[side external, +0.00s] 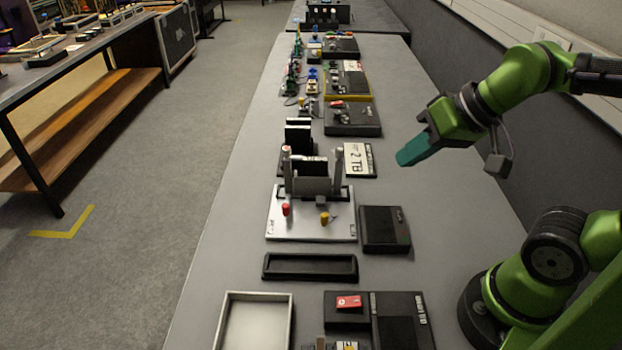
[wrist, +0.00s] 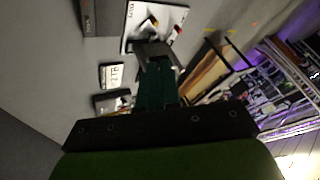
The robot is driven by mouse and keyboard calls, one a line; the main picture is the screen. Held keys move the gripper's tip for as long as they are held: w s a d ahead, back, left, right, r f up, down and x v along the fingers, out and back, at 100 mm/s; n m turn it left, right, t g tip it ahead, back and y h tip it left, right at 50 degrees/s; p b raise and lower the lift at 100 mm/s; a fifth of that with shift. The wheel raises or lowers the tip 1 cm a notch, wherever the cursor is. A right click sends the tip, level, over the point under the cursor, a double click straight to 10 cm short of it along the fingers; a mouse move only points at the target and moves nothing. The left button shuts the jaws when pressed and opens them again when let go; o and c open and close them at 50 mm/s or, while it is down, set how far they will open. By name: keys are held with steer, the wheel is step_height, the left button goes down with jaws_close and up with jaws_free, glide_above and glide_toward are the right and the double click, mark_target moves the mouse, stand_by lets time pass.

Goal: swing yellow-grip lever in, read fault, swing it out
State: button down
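The yellow-grip lever (side external: 324,218) is at the front right of a silver plate fixture (side external: 310,229); it also shows near the top of the wrist view (wrist: 153,21). A red-grip lever (side external: 285,210) stands to its left. Behind them, a dark upright module (side external: 311,168) sits between two grey posts. My gripper (side external: 404,158), with teal fingers, hangs in the air to the right of and behind the fixture, apart from everything. Its fingers look together and empty, also in the wrist view (wrist: 158,66). I see no readable fault text.
A dark box (side external: 384,230) lies right of the fixture, and a "2 TB" label plate (side external: 358,160) behind it. A black tray (side external: 310,267) and an open light tray (side external: 255,322) are in front. More devices (side external: 352,118) stand farther back. The bench's left strip is clear.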

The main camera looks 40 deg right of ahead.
steer(key=w+a+f+n+g+h, duration=0.2)
steer(key=w+a+f+n+g, duration=0.1)
steer(key=w, duration=0.4)
steer(key=w+a+f+n+g+h, duration=0.2)
steer(key=w+a+f+n+g, duration=0.1)
steer(key=w+a+f+n, duration=0.1)
steer(key=w+a+f+n+g+h, duration=0.1)
steer(key=w+a+f+n+g, duration=0.2)
steer(key=w, duration=0.7)
steer(key=a+n, duration=0.2)
steer(key=n, duration=0.2)
steer(key=shift+w+a+f+n+h, duration=0.25)
steer(key=shift+w+f+n+h, duration=0.05)
steer(key=shift+f+h, duration=0.1)
steer(key=x, duration=1)
steer(key=shift+s+f, duration=0.2)
steer(key=shift+s, duration=0.05)
steer(key=shift+s+d+r, duration=0.1)
steer(key=shift+s+d, duration=0.45)
steer(key=shift+d, duration=0.25)
steer(key=shift+s+d+r, duration=0.1)
steer(key=shift+s+d, duration=0.45)
steer(key=shift+d, duration=0.25)
